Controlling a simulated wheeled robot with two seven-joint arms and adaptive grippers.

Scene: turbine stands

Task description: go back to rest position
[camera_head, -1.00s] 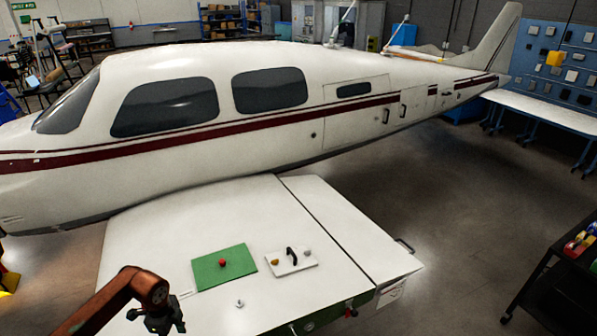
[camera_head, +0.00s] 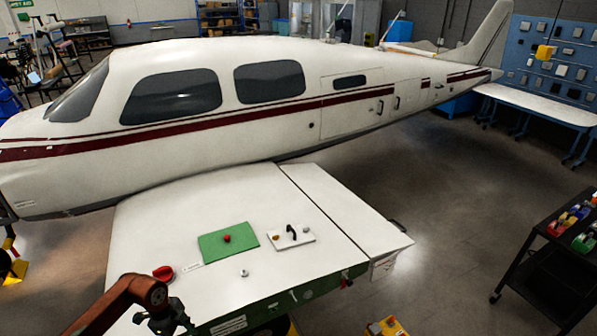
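My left arm comes in at the bottom left, over the near edge of the white wing (camera_head: 160,225). My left gripper (camera_head: 168,325) is dark and partly cut off by the lower frame edge. I cannot tell whether its fingers are open, and nothing clear shows in it. My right gripper is not in view. A green mat (camera_head: 245,242) with a red object (camera_head: 227,238) lies on the wing. Right of it is a white plate (camera_head: 301,241) with a black handle. A small metal part (camera_head: 243,273) and a red knob (camera_head: 163,273) are nearer me.
A white aircraft (camera_head: 220,125) with a dark red stripe fills the back. A black cart (camera_head: 545,265) with coloured rolls stands at the right. A yellow box (camera_head: 387,327) is on the floor at the bottom. Floor between wing and cart is clear.

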